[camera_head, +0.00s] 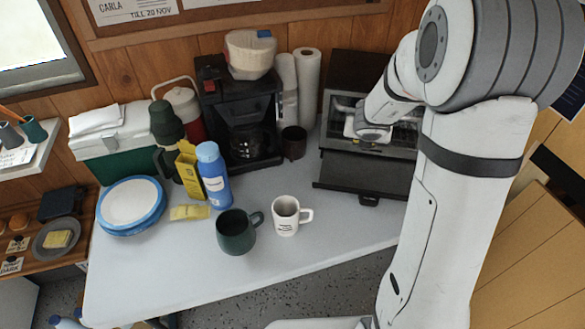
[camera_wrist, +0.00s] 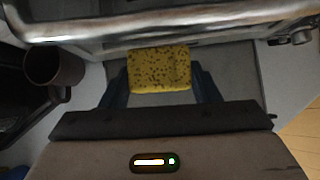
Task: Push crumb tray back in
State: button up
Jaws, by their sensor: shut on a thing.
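The crumb tray (camera_head: 362,176) is a dark flat panel sticking out from the front of the toaster oven (camera_head: 350,70), with a small handle at its front edge. It also shows as a grey surface in the wrist view (camera_wrist: 233,72). My gripper (camera_head: 370,138) is above the tray, close to the oven front. In the wrist view my gripper (camera_wrist: 160,76) is shut on a yellow sponge (camera_wrist: 160,68) with dark specks. The sponge is in front of the oven's metal bar (camera_wrist: 170,25). Whether it touches the tray, I cannot tell. My arm hides the oven's right side.
A brown mug (camera_head: 293,142) stands left of the oven, beside the coffee maker (camera_head: 240,110). A white mug (camera_head: 286,216), a green mug (camera_head: 236,232) and a blue bottle (camera_head: 214,175) stand on the white table (camera_head: 300,268). The table front is clear.

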jog(key=shift+w, duration=0.15)
jog(key=w+a+f+n+y+b, duration=0.1)
jog(key=a+f+n+y+b, duration=0.2)
jog(key=a+n, duration=0.5)
jog(key=n+g+y+b, duration=0.1)
jog(key=n+y+b, duration=0.2)
jog(key=y+b, duration=0.1)
send_over(292, 176)
jog(key=s+d, duration=0.2)
jog(key=f, duration=0.7)
jog(key=shift+w+a, duration=0.1)
jog(key=shift+a, duration=0.15)
jog(key=shift+f+b, duration=1)
jog(key=shift+f, duration=1.05)
jog(key=shift+f, duration=0.15)
jog(key=o, duration=0.9)
